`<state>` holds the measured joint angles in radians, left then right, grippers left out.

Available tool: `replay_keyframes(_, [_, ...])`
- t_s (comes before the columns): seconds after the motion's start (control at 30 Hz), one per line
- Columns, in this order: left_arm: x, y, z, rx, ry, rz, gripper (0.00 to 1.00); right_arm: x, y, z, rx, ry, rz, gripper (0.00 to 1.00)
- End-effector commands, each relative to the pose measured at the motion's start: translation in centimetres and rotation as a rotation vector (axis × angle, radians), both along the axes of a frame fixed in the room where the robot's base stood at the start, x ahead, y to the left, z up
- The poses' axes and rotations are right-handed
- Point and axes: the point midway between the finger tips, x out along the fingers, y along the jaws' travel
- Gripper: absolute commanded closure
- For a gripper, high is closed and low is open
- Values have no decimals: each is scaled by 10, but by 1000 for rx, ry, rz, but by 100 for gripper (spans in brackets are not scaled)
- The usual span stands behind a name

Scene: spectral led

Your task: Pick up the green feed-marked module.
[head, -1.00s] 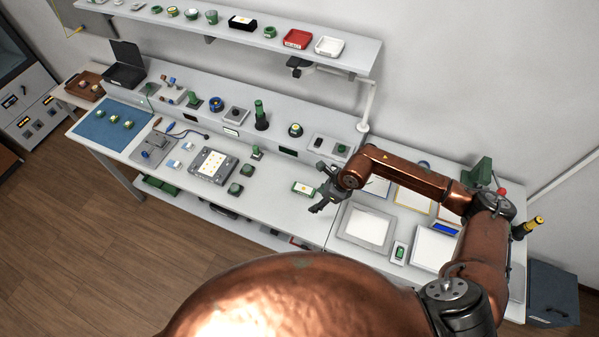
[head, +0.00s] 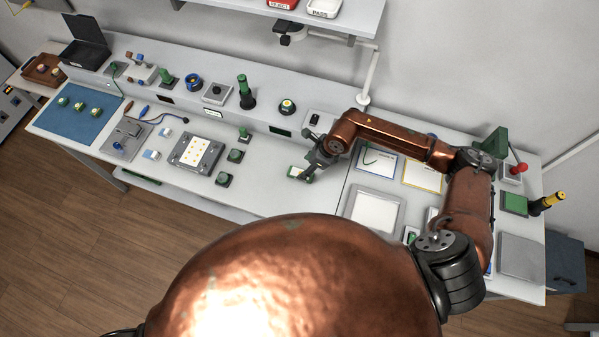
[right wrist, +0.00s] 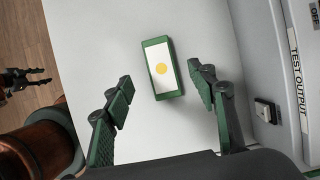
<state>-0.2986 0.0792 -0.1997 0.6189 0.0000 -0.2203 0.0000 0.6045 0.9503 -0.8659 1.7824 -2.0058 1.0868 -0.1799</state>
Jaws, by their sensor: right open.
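The green module (right wrist: 162,68) lies flat on the light worktop in the right wrist view. It has a green frame and a white face with a yellow dot. My right gripper (right wrist: 161,80) is open and empty, its two fingers on either side of the near part of the module and apart from it. In the head view the right gripper (head: 306,172) hangs over the module (head: 294,172) and hides part of it. In the right wrist view my left gripper (right wrist: 24,82) shows small at the left edge, away from the table; its jaw state is unclear.
Two green blocks (head: 236,155) and a grey panel (head: 196,153) with a white face lie left of the module. A pale tray (head: 375,210) lies to the right. A raised ledge (head: 270,121) with several devices runs behind. The worktop around the module is clear.

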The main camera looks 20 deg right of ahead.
Motion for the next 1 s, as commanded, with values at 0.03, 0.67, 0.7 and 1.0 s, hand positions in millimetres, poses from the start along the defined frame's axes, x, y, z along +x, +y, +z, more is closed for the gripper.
replay_keyframes(0.03, [1, 0, 3, 0, -1, 0, 60, 1, 2, -4, 0, 2, -1, 48])
replay_keyframes(0.67, [-1, 1, 18, 1, 0, 0, 60, 15, 19, -61, -1, -1, 1, 48])
replay_keyframes(0.7, [-1, 1, 18, 1, 0, 0, 60, 15, 19, -61, -1, -1, 1, 48])
replay_keyframes(1.0, [1, 1, 17, 1, -2, -1, 60, 15, 19, -62, 0, 0, 1, 48])
